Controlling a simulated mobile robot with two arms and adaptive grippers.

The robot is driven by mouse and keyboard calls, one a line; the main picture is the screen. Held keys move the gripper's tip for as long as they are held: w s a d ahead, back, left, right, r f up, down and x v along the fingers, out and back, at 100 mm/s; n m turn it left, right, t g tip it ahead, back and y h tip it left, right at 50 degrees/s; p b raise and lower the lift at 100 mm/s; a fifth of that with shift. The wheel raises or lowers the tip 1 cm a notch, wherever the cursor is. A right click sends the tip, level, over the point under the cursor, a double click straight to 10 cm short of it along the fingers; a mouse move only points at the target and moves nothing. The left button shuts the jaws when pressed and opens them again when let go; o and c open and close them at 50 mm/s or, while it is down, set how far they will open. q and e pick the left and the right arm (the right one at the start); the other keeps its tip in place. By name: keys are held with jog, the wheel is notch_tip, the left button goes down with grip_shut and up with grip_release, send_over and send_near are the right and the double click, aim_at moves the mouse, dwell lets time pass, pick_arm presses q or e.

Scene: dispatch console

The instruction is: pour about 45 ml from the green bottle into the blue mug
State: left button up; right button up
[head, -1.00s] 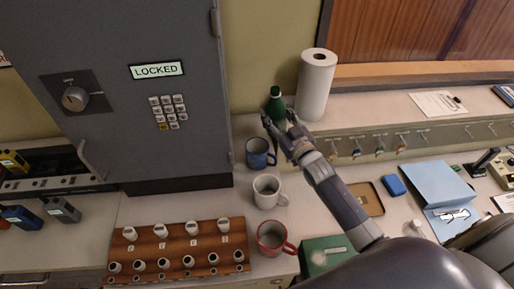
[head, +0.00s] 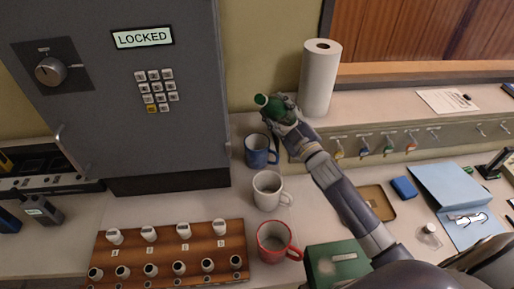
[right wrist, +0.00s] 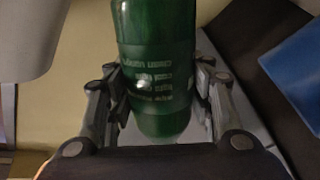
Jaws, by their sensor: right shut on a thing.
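The green bottle (head: 276,109) is in my right gripper (head: 283,122), held above the counter and tilted, its cap end towards the upper left. In the right wrist view the bottle (right wrist: 157,70) sits between both fingers (right wrist: 158,95), with pale print on its side. The blue mug (head: 258,155) stands upright on the counter, just below and left of the gripper. Part of a blue surface, likely this mug (right wrist: 302,70), shows at the right wrist view's right edge. I see no stream of liquid. My left gripper is not in view.
A white mug (head: 267,190) and a red mug (head: 272,240) stand in front of the blue mug. A paper roll (head: 319,80) stands behind the gripper on the right. The grey locked cabinet (head: 120,90) is close on the left. A wooden rack (head: 205,247) lies front left.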

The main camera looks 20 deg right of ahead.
aim_at(289, 123)
jog(key=n+b, duration=0.1)
jog(key=d+f+n+y+b, duration=0.1)
jog(key=n+b, duration=0.2)
jog(key=b, duration=0.1)
jog(key=shift+w+d+f+n+t+y, duration=0.3)
jog(key=shift+d+f, duration=0.05)
jog(key=f+n+b, duration=0.1)
jog(key=n+b, duration=0.1)
jog(key=b, duration=0.1)
jog(key=shift+d+f+y, duration=0.2)
jog(key=shift+y, duration=0.1)
jog(key=shift+w+d+r+n, duration=0.15)
jog(key=shift+r+n, duration=0.65)
jog(key=shift+r, duration=0.15)
jog(key=shift+r+n+y, duration=0.1)
jog(key=shift+n+y, duration=0.3)
jog(key=shift+f, duration=0.3)
jog(key=shift+f+n+b, duration=0.15)
jog(key=shift+n+b, duration=0.4)
jog(key=shift+n, duration=0.05)
jog(key=shift+f+n+y+b, duration=0.35)
jog(key=shift+n+y+b, duration=0.15)
jog(key=shift+n+b, duration=0.1)
jog(key=shift+d+r, duration=0.1)
jog(key=shift+w+d, duration=0.15)
jog(key=shift+d, duration=0.1)
